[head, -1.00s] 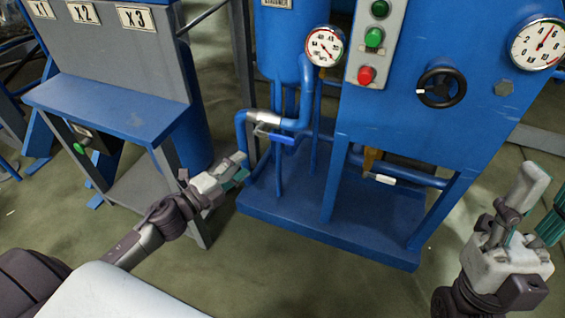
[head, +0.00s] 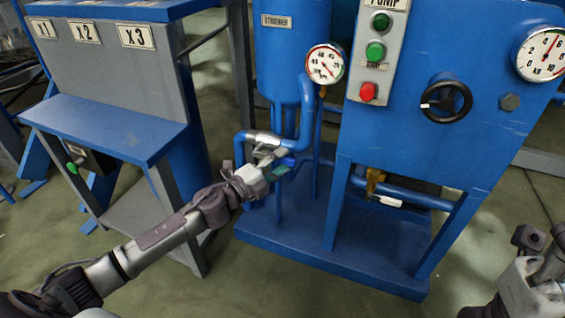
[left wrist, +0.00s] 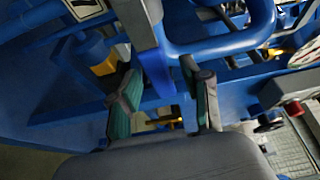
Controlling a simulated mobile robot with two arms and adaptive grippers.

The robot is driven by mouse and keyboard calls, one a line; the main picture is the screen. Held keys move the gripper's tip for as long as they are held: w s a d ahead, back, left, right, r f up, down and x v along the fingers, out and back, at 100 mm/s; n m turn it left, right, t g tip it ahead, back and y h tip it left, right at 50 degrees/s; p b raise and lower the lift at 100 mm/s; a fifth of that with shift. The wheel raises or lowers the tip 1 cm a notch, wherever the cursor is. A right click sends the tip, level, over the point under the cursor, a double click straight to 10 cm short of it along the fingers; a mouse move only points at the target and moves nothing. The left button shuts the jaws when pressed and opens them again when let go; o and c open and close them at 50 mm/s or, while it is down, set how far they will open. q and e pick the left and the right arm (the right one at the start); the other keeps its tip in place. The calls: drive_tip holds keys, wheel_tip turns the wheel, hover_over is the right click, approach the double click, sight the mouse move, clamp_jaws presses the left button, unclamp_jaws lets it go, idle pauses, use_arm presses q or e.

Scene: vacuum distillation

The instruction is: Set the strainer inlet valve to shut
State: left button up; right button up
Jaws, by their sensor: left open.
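The strainer (head: 293,55) is a blue labelled vessel with a gauge. The strainer inlet valve (head: 262,137) is a grey fitting in the blue pipe low on its left. Its blue handle (head: 287,161) is partly covered by my left gripper (head: 279,163), which is open right at the valve. In the left wrist view, the left gripper's green-padded fingers (left wrist: 165,103) stand apart. A blue bar, apparently the valve handle (left wrist: 157,68), reaches between them; I cannot tell whether they touch it. My right gripper (head: 532,272) is cut off at the lower right edge.
The blue pump panel (head: 440,60) with buttons, a gauge and a black handwheel (head: 446,101) stands to the right. A grey and blue bench (head: 110,125) marked X1 to X3 stands left. Floor in front is clear.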

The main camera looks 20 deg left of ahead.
use_arm(q)
drive_tip(key=shift+w+d, duration=0.2)
drive_tip(key=shift+w, duration=0.3)
clamp_jaws()
